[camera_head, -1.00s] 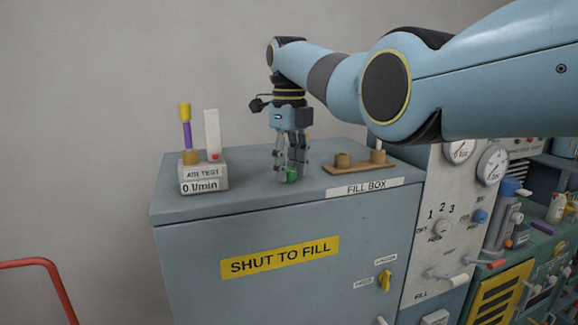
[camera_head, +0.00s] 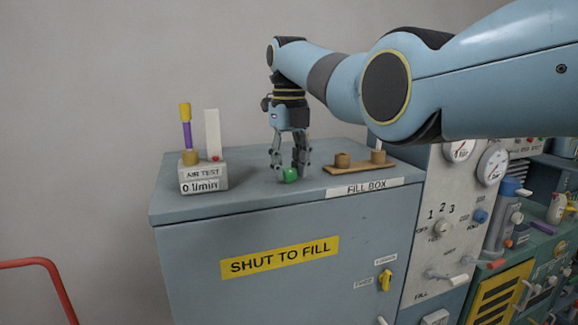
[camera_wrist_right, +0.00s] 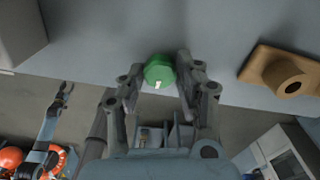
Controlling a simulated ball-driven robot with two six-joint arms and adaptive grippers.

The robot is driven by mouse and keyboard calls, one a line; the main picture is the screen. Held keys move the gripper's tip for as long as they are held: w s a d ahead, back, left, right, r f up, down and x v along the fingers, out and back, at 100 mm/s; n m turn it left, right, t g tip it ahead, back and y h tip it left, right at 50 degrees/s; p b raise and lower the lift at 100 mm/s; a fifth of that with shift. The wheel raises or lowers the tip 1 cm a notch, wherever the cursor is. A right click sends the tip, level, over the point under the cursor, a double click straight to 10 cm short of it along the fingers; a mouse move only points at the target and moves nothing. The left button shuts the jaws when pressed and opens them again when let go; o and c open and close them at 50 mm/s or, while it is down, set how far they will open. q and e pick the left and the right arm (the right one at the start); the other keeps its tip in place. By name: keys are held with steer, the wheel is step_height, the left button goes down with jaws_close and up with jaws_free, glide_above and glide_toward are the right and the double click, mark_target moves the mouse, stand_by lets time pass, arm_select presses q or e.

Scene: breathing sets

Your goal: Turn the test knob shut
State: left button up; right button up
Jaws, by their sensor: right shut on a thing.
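The green test knob (camera_head: 290,175) sits on top of the grey fill box, near its front edge. My right gripper (camera_head: 291,170) points down over it, shut on the knob with a finger on either side. In the right wrist view the knob (camera_wrist_right: 158,68) is between the two fingertips (camera_wrist_right: 159,75), its white mark toward the bottom of the picture. The air test unit (camera_head: 205,178) reads 0 l/min, with a red ball low by its white gauge. My left gripper (camera_wrist_right: 65,90) appears small at the left of the wrist view; its opening is unclear.
A wooden stand (camera_head: 345,168) with round holders is right of the gripper on the box top. The fill box (camera_head: 200,255) has a yellow handle (camera_head: 385,280) on its front. A panel with gauges (camera_head: 492,165) stands at the right.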

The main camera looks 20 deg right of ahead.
mark_target(289, 170)
steer(key=shift+w+r, duration=0.1)
steer(key=shift+r, duration=0.05)
steer(key=o, duration=1.1)
steer(key=shift+o, duration=0.2)
step_height(289, 170, up, 12)
